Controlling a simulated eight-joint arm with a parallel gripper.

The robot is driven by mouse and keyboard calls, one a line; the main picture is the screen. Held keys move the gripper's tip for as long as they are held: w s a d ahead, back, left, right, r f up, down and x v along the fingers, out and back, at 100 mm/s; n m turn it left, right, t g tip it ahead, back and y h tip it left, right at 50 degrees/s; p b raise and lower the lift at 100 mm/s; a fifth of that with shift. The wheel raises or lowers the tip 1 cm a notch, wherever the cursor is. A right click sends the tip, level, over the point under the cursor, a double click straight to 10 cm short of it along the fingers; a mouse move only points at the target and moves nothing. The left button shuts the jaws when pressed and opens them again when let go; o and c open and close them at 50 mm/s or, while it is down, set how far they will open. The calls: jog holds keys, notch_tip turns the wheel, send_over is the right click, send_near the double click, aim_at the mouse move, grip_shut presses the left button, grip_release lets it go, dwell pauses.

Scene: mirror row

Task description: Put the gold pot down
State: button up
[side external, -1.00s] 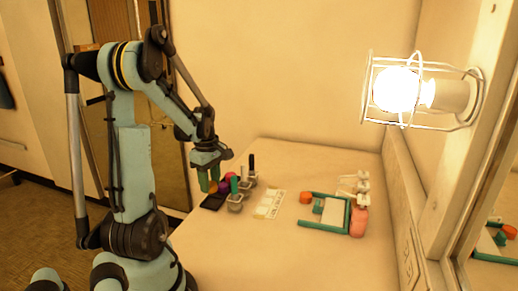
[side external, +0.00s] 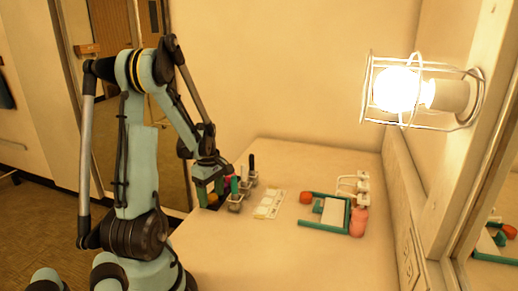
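My gripper (side external: 210,193) has its two green fingers pointing down, low over the left edge of the table. A gold pot cannot be made out clearly; the fingers and their shadow hide whatever is between them. A dark flat pad (side external: 213,206) lies just below the fingers, partly covered by them. I cannot tell whether the fingers are open or shut on something.
Small grey holders with a green stick (side external: 234,187) and a black stick (side external: 252,162) stand right of my gripper. A white strip (side external: 268,204) lies beyond. A green frame (side external: 325,228), an orange piece (side external: 305,197) and a pink piece (side external: 358,222) lie at right. The front table is clear.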

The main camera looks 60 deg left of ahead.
aim_at(212, 197)
notch_tip(212, 197, up, 12)
jog(key=f, duration=0.1)
jog(key=w+d+r+m+t, duration=0.1)
jog(key=w+d+m+t, duration=0.2)
jog(key=d+m, duration=0.9)
jog(key=w+d+m+t, duration=0.4)
jog(key=w+d+m, duration=0.2)
jog(key=d+m, duration=0.6)
jog(key=d, duration=0.5)
jog(key=shift+d+r, duration=0.15)
jog(key=shift+r, duration=0.25)
jog(key=shift+o, duration=0.3)
